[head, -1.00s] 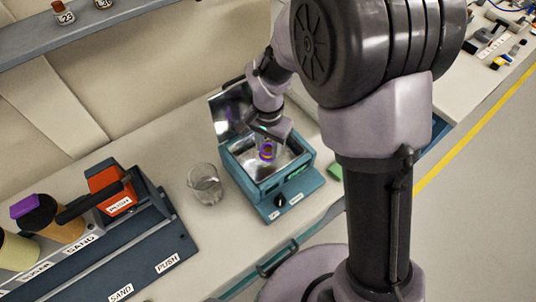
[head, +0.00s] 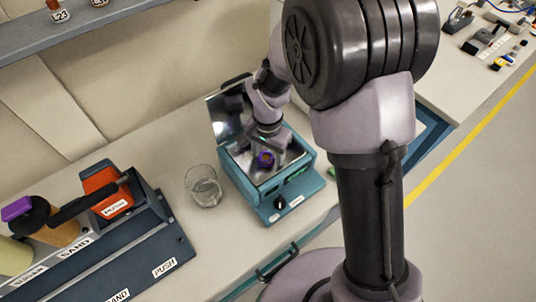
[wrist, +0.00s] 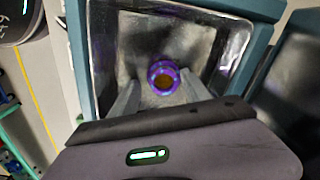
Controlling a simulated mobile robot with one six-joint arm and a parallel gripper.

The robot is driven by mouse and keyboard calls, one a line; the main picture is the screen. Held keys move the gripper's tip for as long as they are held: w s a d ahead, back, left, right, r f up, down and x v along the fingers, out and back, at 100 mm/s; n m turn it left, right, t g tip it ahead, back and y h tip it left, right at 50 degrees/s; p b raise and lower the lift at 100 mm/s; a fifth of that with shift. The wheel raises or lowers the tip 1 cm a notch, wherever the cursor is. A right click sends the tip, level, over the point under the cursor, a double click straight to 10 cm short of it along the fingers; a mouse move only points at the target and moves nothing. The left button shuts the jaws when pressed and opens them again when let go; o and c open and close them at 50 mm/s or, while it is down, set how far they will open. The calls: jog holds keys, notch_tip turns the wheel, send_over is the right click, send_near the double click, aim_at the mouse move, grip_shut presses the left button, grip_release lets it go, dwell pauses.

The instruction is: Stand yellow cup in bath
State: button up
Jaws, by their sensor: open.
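The bath (head: 292,200) is a teal box with a shiny metal basin, its lid raised at the back, on the bench. A small cup (wrist: 163,76) with a purple rim and orange-yellow inside is in the basin; it also shows in the head view (head: 266,159). It looks upright from above, though its base is hidden. My gripper (wrist: 159,82) reaches down into the bath with its fingers open, one on each side of the cup. The fingers are close to the cup; contact is hard to judge.
A clear glass beaker (head: 203,187) stands just left of the bath. Farther left is a dark sand dispenser (head: 150,240) with an orange push block (head: 103,190). A shelf (head: 100,28) with small bottles runs above. Bare bench lies between dispenser and beaker.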

notch_tip(320, 180, up, 13)
jog(key=p, duration=0.4)
jog(key=s+d+r+t+y, duration=0.1)
jog(key=s+d+r, duration=0.2)
jog(key=r, duration=0.2)
jog(key=s+d+r+t, duration=0.2)
jog(key=s+r, duration=0.2)
jog(key=r, duration=0.2)
jog(key=s+d+r+n+t+y, duration=0.1)
jog(key=s+d+r+n+t, duration=0.1)
jog(key=s, duration=0.8)
jog(key=shift+s+d+r+t, duration=0.4)
jog(key=shift+d+r, duration=0.15)
jog(key=shift+r, duration=0.4)
notch_tip(320, 180, down, 6)
jog(key=b, duration=0.6)
jog(key=shift+r, duration=0.1)
